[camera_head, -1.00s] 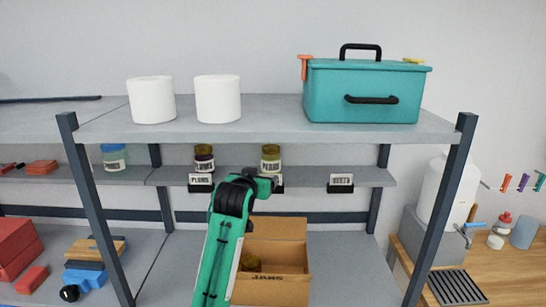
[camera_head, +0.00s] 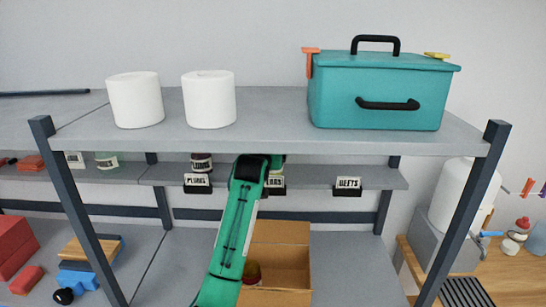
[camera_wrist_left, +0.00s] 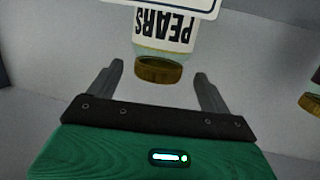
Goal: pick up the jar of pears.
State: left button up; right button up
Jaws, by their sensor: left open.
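The jar of pears (camera_wrist_left: 165,50) shows upside down in the left wrist view, with a gold lid and a white PEARS label. A white shelf tag covers part of the picture above it. My left gripper (camera_wrist_left: 160,78) is open, its two fingers on either side of the lid in that picture, with nothing held. How far the jar is from the fingertips is hard to tell. In the head view my green left arm reaches to the middle shelf and hides its fingers and most of the jar. My right gripper is not in view.
A plums jar (camera_head: 201,163) stands left of my arm on the middle shelf (camera_head: 315,175). An open cardboard box (camera_head: 285,268) with a jar (camera_head: 252,272) inside sits below. The upper shelf (camera_head: 270,120) carries two white rolls (camera_head: 209,100) and a teal toolbox (camera_head: 375,95).

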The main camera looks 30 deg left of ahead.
pick_arm(q)
jog(key=shift+w+a, duration=0.1)
jog(key=shift+w, duration=0.2)
jog(key=shift+w+r+p, duration=0.2)
jog(key=shift+p, duration=0.25)
jog(key=p+x, duration=0.1)
jog(key=x, duration=0.1)
jog(key=p+x, duration=0.1)
jog(key=x, duration=0.1)
jog(key=shift+r+p, duration=0.2)
jog(key=shift+p, duration=0.1)
jog(key=shift+w+a+f, duration=0.1)
jog(key=shift+w+f, duration=0.1)
jog(key=shift+w, duration=0.1)
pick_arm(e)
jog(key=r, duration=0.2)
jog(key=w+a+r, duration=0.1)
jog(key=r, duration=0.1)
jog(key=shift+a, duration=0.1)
pick_arm(q)
jog(key=shift+c, duration=0.6)
jog(key=c, duration=1.1)
jog(key=shift+c, duration=1.3)
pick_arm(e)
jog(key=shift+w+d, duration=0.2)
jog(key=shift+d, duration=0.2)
